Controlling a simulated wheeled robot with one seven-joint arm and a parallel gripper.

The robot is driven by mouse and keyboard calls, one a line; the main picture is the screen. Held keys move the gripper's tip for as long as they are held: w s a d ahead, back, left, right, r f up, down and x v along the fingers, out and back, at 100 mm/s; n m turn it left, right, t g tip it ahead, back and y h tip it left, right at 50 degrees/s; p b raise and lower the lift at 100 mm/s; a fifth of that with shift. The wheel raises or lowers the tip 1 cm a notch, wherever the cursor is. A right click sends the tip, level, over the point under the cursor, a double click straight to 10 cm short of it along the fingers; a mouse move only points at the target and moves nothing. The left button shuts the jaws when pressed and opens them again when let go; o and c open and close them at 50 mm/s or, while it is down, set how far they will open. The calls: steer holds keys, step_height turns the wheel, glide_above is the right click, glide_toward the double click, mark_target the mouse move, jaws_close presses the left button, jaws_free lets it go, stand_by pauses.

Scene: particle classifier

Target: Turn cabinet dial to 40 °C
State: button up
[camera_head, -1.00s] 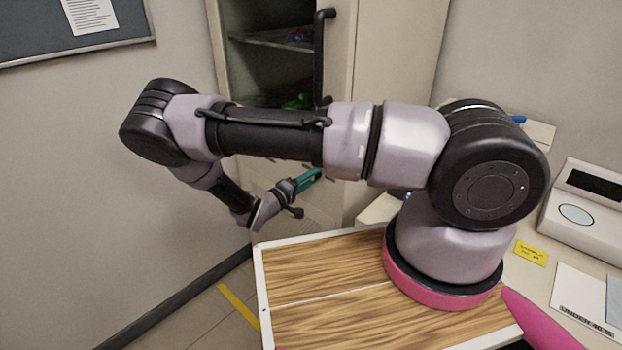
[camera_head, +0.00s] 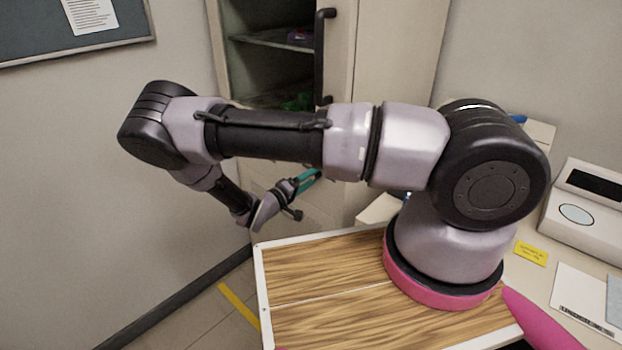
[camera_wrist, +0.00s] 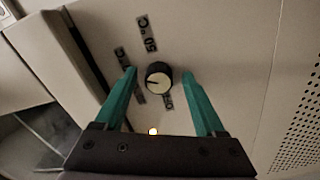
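The cabinet dial (camera_wrist: 159,77) is a round black knob with a pale face and a dark pointer line, on the cabinet front in the wrist view. Its pointer lies toward the left of the picture. Labels surround it; the "50 °C" label (camera_wrist: 147,34) is readable above it, while others to the left and below are partly hidden by my fingers. My gripper (camera_wrist: 161,75) is open, with one teal finger on each side of the dial and visible gaps to it. In the head view my gripper (camera_head: 308,180) is at the cabinet's lower front; the dial is hidden there.
The cabinet (camera_head: 390,60) has an open-looking upper compartment with shelves and a black vertical handle (camera_head: 324,55). A small yellow light (camera_wrist: 153,131) glows below the dial. A perforated panel (camera_wrist: 300,120) is at the right. A desk with a white device (camera_head: 590,210) stands at the right.

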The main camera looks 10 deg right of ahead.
steer(key=v, duration=1)
steer(key=shift+s+a, duration=0.2)
steer(key=shift+a, duration=0.15)
